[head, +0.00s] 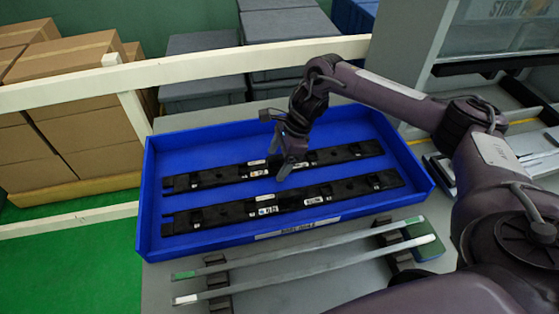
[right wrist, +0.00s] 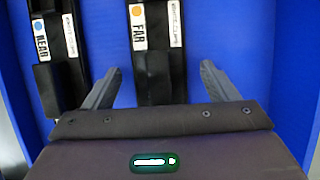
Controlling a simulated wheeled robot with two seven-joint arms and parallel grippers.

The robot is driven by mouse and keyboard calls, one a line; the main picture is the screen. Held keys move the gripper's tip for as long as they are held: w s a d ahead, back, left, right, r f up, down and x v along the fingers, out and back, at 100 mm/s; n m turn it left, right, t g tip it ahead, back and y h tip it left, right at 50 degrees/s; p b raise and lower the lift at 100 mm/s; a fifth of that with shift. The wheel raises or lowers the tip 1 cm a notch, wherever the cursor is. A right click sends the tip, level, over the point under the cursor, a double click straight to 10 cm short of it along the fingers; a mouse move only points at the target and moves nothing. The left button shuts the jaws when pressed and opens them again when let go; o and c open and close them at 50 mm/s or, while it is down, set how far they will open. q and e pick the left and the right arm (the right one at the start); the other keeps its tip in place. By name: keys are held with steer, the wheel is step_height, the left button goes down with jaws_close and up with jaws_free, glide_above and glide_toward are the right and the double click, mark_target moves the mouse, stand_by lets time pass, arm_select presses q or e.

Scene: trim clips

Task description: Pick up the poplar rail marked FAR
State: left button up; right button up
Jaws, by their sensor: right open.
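The rail marked FAR (head: 222,176) is a long black bar lying in the blue tray, on the side away from me. In the right wrist view the FAR rail (right wrist: 158,70) has a white label with an orange dot. My right gripper (head: 288,167) is open over the tray and hides part of this rail. In the right wrist view its fingers (right wrist: 162,80) lie to either side of the FAR rail, with nothing held; whether they touch it I cannot tell. My left gripper is not in view.
A second black rail (head: 225,213), with a blue-dot label (right wrist: 42,40), lies parallel on the nearer side. The blue tray (head: 148,215) has raised walls. Two thin pale strips (head: 310,250) rest on supports in front of it. A white rail barrier (head: 200,68) runs behind.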

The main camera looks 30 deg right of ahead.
steer(key=c, duration=1.1)
steer(key=shift+c, duration=0.9)
steer(key=shift+r, duration=0.1)
